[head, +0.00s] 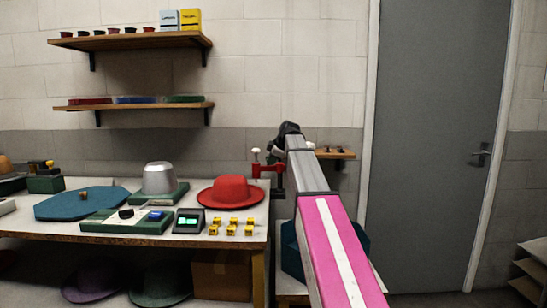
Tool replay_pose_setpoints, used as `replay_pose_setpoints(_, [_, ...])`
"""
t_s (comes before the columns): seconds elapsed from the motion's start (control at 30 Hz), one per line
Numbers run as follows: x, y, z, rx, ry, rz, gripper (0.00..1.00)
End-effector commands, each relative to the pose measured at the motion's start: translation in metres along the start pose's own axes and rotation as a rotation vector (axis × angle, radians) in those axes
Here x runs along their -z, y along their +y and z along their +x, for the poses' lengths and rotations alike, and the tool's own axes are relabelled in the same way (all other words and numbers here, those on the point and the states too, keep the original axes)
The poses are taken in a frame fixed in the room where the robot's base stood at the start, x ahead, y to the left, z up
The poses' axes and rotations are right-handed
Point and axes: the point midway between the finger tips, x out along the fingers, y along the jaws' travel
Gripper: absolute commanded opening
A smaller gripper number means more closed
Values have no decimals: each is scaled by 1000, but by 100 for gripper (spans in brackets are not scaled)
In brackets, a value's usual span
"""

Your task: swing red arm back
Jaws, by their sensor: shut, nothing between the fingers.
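The red arm (266,168) is a short horizontal bar at the right end of the workbench. It has a small upright post with a pale knob near its left end. My arm reaches away from the camera, and its dark far end is just above and to the right of the red arm. My gripper (277,160) shows only as small dark parts beside the red arm, partly hidden by my own arm. It is shut and empty. I cannot tell whether it touches the red arm.
The workbench (100,238) holds a red hat (230,192), a silver dome (158,178), a teal board (80,203), a small screen box (189,221) and several yellow blocks (232,226). A small wall shelf (335,154) and a grey door (435,130) are right.

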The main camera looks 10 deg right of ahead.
Motion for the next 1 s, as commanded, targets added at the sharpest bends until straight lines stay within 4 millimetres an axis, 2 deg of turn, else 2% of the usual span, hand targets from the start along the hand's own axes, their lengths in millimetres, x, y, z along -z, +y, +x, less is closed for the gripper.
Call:
replay_pose_setpoints(0.1, [0, 0, 24, 2, 0, 0, 0])
replay_pose_setpoints(0.3, [0, 5, 58, 1, 0, 1, 0])
replay_pose_setpoints(0.4, [0, 21, 64, 0, 0, 1, 0])
replay_pose_setpoints(0.6, [0, 34, 71, -1, 0, 1, 0])
replay_pose_setpoints(1.0, [0, 35, 72, 0, 0, 1, 0])
